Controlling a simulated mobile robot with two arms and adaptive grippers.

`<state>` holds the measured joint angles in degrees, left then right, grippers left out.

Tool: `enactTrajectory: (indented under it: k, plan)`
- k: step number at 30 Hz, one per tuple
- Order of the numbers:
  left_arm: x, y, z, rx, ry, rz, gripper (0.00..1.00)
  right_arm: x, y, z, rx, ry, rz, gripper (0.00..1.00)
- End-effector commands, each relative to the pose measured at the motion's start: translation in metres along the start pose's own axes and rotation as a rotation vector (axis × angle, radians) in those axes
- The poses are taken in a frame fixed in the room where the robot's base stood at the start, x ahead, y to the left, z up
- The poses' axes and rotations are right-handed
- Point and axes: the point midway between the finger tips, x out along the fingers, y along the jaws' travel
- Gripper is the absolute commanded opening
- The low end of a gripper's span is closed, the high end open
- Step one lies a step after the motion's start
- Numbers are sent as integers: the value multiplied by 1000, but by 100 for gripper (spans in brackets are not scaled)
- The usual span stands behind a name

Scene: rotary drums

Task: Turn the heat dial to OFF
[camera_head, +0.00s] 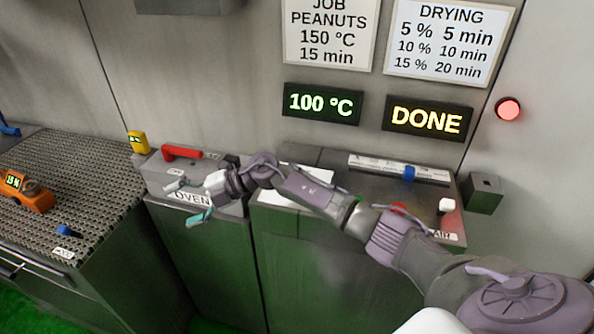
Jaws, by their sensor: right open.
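I cannot make out the heat dial; the gripper and wrist cover part of the oven unit's top. A red handle (182,153) lies at the back of this top. The lit display (321,104) reads 100 °C. My left gripper is not in view.
My right arm crosses the panel right of the oven, which bears a blue slider (409,173), a white knob (446,205) and an AIR label. A DONE display (427,119) and red lamp (508,109) are on the wall. Left is a mesh-topped bench (95,180) with an orange device (30,192).

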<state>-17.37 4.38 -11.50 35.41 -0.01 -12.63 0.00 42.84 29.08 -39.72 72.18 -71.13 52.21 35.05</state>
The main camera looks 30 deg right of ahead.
Motion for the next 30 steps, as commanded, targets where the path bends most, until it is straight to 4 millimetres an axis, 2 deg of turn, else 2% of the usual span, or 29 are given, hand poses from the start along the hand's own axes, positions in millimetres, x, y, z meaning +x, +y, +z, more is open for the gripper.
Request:
enactTrajectory:
  k: [1,2,5,6,9,12,15,18,20,23,30]
  plan:
    - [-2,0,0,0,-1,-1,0,-22,8,11,-71,6,-150,88]
    - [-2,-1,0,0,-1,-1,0,-37,7,17,-97,6,-249,88]
    - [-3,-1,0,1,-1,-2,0,-101,8,41,-131,-44,-575,88]
    - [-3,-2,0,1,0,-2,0,-131,10,50,-122,-81,-692,88]
    - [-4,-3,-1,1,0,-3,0,-203,21,65,-66,-191,-933,88]
    - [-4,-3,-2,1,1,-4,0,-260,34,69,6,-287,-1090,88]
    - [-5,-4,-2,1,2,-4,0,-295,42,67,61,-349,-1177,88]
    - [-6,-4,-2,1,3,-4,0,-308,43,67,88,-375,-1212,88]
    - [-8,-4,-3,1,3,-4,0,-308,39,67,92,-377,-1218,88]
    - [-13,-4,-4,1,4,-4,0,-304,26,70,93,-374,-1218,88]
    - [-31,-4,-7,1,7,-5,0,-288,-20,81,92,-370,-1217,88]
